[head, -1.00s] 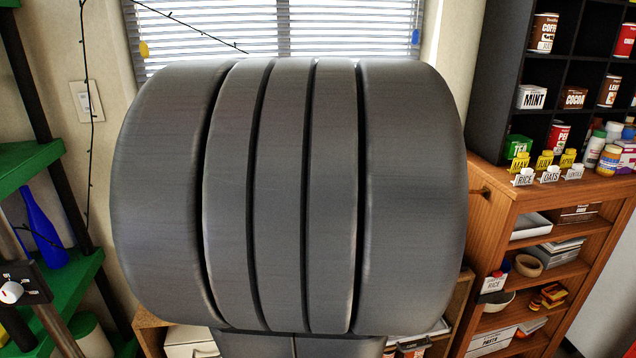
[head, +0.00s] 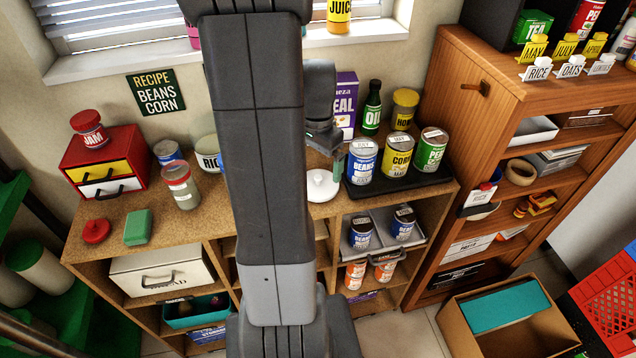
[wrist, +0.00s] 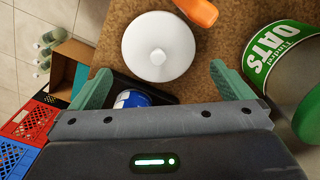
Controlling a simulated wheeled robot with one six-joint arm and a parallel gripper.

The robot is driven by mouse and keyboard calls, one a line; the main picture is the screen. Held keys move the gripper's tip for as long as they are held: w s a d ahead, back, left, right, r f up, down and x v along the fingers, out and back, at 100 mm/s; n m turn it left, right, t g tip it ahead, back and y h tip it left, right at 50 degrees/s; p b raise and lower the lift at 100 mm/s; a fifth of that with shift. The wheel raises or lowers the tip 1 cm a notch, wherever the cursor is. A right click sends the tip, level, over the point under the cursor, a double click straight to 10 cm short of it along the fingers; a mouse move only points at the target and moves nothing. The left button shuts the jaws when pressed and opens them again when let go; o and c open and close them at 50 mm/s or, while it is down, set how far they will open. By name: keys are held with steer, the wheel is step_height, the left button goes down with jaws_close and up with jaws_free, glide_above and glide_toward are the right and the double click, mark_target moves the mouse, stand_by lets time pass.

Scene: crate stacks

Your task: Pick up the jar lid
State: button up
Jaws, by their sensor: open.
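A round white lid with a small knob (head: 322,185) lies on the brown counter, left of the black tray. In the wrist view the white lid (wrist: 160,46) shows whole, just ahead of my fingertips. A red lid with a knob (head: 96,231) lies at the counter's left front. I cannot tell from looks alone which is the jar lid. My gripper (wrist: 161,68) is open with nothing between its green fingers; in the head view it hangs near the white lid, partly hidden behind my arm.
A black tray (head: 440,180) with several cans stands right of the white lid. In the wrist view an OATS container (wrist: 285,55) is close on the right, an orange object (wrist: 197,11) lies beyond the lid. A green block (head: 138,227) is beside the red lid.

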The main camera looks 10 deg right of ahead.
mark_target(318, 176)
steer(key=shift+s+f+p, duration=0.1)
steer(key=shift+f+p, duration=0.3)
steer(key=shift+f, duration=2.85)
steer(key=c, duration=0.6)
